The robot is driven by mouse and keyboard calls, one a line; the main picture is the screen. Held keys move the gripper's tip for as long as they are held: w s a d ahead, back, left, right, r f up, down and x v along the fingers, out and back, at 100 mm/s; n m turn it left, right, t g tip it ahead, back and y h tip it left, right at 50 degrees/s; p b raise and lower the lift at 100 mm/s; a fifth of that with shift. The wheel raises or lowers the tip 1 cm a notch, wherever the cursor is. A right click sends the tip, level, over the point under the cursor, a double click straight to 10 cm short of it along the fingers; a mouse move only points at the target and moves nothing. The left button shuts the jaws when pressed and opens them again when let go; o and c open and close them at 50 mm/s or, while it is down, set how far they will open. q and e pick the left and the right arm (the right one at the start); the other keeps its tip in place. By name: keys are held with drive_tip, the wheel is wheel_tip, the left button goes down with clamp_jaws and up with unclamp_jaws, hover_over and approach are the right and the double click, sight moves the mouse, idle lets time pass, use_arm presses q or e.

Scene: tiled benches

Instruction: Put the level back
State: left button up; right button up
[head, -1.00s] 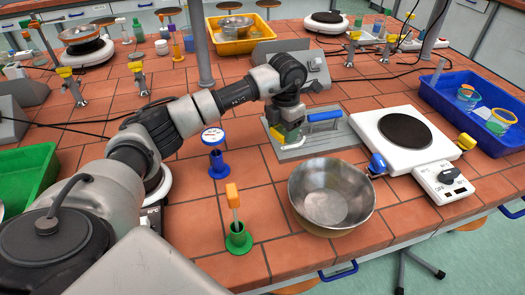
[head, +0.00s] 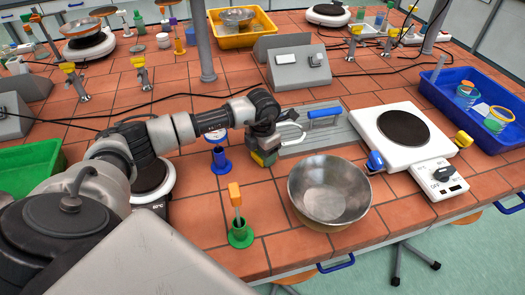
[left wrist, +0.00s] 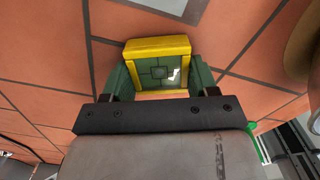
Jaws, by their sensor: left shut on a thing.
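My left gripper (head: 264,150) is shut on a small yellow-edged block with a dark green face, which seems to be the level (head: 262,159). In the left wrist view the level (left wrist: 158,44) sits between the two green fingers of the gripper (left wrist: 158,80). In the head view the gripper is just left of a grey metal plate with a blue handle (head: 325,113), above the tiles behind the steel bowl. I cannot tell whether the level touches the bench. My right gripper is not in view.
A steel bowl (head: 330,190) stands close in front. A white hotplate (head: 400,137) is at right, beside a blue crate (head: 468,125). A blue stand (head: 221,161) and an orange-handled tool in a green stand (head: 238,220) are at left. Tiles between them are bare.

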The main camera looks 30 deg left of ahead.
use_arm(q)
drive_tip(key=shift+f, duration=0.15)
drive_tip(key=o, duration=1)
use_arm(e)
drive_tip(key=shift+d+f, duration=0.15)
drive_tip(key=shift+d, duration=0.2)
use_arm(q)
drive_tip(key=shift+r, duration=0.45)
wheel_tip(320, 180, up, 12)
drive_tip(key=b, duration=0.2)
drive_tip(key=shift+f+b, duration=0.25)
drive_tip(key=shift+b, duration=0.05)
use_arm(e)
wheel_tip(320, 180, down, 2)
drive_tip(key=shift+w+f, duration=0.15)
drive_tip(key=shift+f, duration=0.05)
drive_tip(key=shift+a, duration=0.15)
